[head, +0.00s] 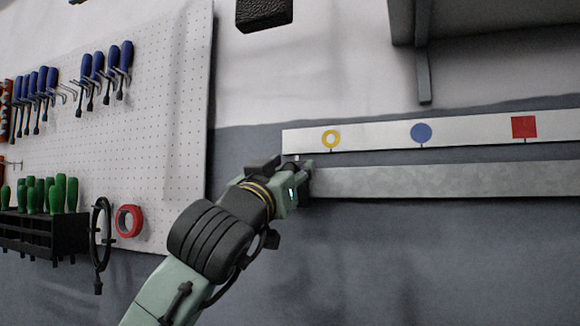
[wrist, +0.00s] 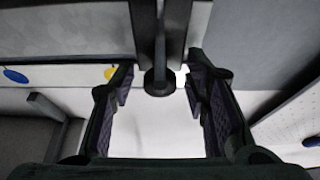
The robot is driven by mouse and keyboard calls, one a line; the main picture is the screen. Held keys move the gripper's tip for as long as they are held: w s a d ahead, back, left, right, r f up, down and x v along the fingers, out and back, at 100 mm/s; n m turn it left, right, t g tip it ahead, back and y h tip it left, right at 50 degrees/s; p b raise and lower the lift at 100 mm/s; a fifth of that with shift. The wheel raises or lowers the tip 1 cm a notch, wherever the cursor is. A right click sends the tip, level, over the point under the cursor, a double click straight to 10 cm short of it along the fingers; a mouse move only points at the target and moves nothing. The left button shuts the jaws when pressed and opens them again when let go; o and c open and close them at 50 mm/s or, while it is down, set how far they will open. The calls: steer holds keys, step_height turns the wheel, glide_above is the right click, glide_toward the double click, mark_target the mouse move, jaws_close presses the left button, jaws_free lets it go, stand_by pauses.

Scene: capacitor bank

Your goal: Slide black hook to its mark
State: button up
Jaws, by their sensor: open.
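In the head view, the pale grey rail (head: 450,182) runs across the wall, below a white strip with a yellow ring mark (head: 332,139), a blue disc mark (head: 421,133) and a red square mark (head: 524,127). My gripper (head: 303,170) is at the rail's left end, left of the yellow ring. In the wrist view, its two open fingers (wrist: 158,88) stand on either side of a dark rod with a rounded end, apparently the black hook (wrist: 160,45). Gaps show between it and the fingers. In the head view, I cannot make the hook out at my gripper.
A pegboard (head: 160,120) with several screwdrivers hangs at the left. A black rack (head: 45,235) of green-handled tools, a black loop (head: 101,235) and a red ring (head: 129,221) are low on it. A shelf bracket (head: 423,60) hangs above the strip. The wall below the rail is clear.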

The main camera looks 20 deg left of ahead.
steer(key=shift+c, duration=0.3)
jaws_close()
stand_by(0.3)
